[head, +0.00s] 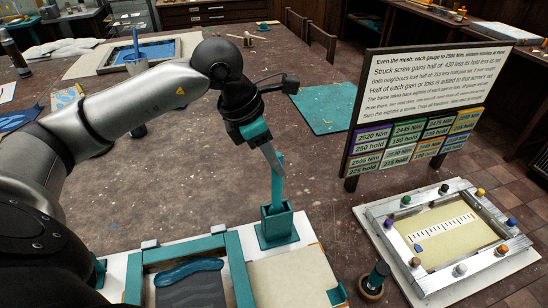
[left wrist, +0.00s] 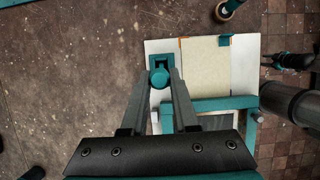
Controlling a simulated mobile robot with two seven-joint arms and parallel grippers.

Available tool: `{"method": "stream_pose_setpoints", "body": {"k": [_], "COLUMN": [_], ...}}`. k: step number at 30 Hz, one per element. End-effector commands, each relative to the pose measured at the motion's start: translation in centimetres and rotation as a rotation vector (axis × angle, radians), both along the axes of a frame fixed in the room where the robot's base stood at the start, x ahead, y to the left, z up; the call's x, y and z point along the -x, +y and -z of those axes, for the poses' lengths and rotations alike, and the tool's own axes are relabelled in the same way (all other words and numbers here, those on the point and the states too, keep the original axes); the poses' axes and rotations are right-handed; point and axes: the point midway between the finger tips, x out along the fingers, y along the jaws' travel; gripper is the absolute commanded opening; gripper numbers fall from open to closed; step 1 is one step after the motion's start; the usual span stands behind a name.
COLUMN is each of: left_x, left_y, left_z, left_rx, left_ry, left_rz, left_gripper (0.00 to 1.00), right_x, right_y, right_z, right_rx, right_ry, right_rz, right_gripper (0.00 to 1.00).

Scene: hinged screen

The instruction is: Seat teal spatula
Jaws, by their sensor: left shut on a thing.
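The teal spatula (head: 278,180) stands nearly upright in the head view, its lower end inside the square teal holder (head: 277,228). The holder's front wall hides that end, so I cannot tell how deep it is. My left gripper (head: 272,158) is shut on the spatula's upper part above the holder. In the left wrist view the spatula's round teal end (left wrist: 159,78) lies between my fingers, with the holder (left wrist: 160,61) just beyond. What looks like my right gripper (left wrist: 270,60) is small and dark at the right of the left wrist view; its jaws are unclear.
A teal frame (head: 238,268) and a cream sheet (head: 298,275) lie beside the holder on the white board. A dark-handled tool (head: 376,276) stands to the right. A screwed frame (head: 470,265) and a sign (head: 425,100) stand farther right. The table behind the holder is mostly clear.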

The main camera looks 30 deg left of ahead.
Motion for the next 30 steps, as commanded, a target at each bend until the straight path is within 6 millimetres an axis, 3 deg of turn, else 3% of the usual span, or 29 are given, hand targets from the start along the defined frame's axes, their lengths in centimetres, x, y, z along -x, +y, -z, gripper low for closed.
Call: {"method": "stream_pose_setpoints", "body": {"k": [30], "left_x": [0.0], "left_y": [0.0], "left_z": [3.2], "left_rx": [0.000], "left_ry": [-0.001], "left_rz": [0.000], "left_gripper": [0.00], "right_x": [0.0], "right_y": [0.0], "right_z": [3.1], "right_rx": [0.000], "right_ry": [0.000], "right_rz": [-0.001], "right_gripper": [0.50]}}
